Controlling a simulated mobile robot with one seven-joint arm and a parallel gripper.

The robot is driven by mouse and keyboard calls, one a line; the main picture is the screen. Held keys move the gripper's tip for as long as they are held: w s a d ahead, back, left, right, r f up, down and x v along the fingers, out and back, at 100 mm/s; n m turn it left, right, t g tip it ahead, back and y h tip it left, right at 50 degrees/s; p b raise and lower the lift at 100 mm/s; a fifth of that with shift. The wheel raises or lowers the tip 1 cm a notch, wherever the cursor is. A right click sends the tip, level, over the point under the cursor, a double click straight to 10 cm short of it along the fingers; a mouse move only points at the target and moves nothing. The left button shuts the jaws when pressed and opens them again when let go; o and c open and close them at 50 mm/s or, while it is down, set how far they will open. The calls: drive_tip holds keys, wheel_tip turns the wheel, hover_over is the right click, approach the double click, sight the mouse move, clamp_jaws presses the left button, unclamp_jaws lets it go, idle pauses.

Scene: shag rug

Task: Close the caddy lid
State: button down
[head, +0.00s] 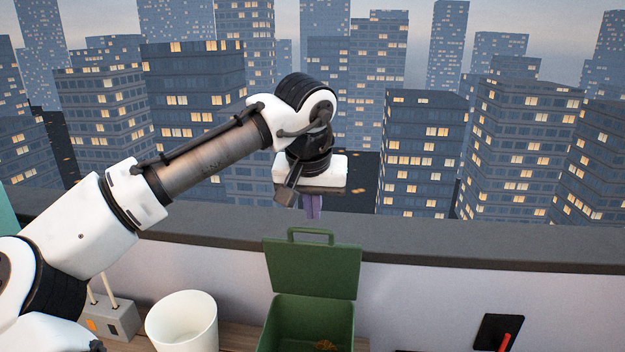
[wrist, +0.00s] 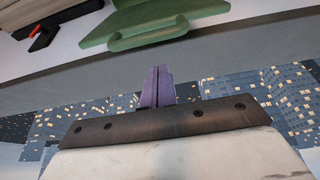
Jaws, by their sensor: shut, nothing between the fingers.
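The green caddy (head: 309,325) stands on the surface at the bottom middle of the head view. Its lid (head: 312,268) is open and stands upright at the back, with a loop handle (head: 311,231) on its top edge. Some brown scraps lie inside the caddy. My gripper (head: 313,214) points down just above and behind the lid handle, apart from it as far as I can tell. Its purple fingers are together and empty. In the wrist view the fingers (wrist: 157,72) are shut, with the green lid handle (wrist: 148,35) just beyond them.
A white bin (head: 182,322) stands left of the caddy, with a grey socket box (head: 112,318) farther left. A black item with a red part (head: 498,332) is at the right. A dark ledge (head: 430,238) runs behind the caddy, before a city view.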

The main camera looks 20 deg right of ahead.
drive_tip(key=shift+s+a+r, duration=0.1)
drive_tip(key=shift+s+a, duration=0.15)
drive_tip(key=shift+s, duration=0.3)
drive_tip(key=shift+s+a+r, duration=0.1)
drive_tip(key=shift+s+a, duration=0.15)
drive_tip(key=shift+s, duration=0.25)
drive_tip(key=shift+s+a+f+p, duration=0.1)
drive_tip(key=shift+s+f+p, duration=0.05)
drive_tip(key=shift+s+p, duration=0.2)
drive_tip(key=shift+a+f, duration=0.1)
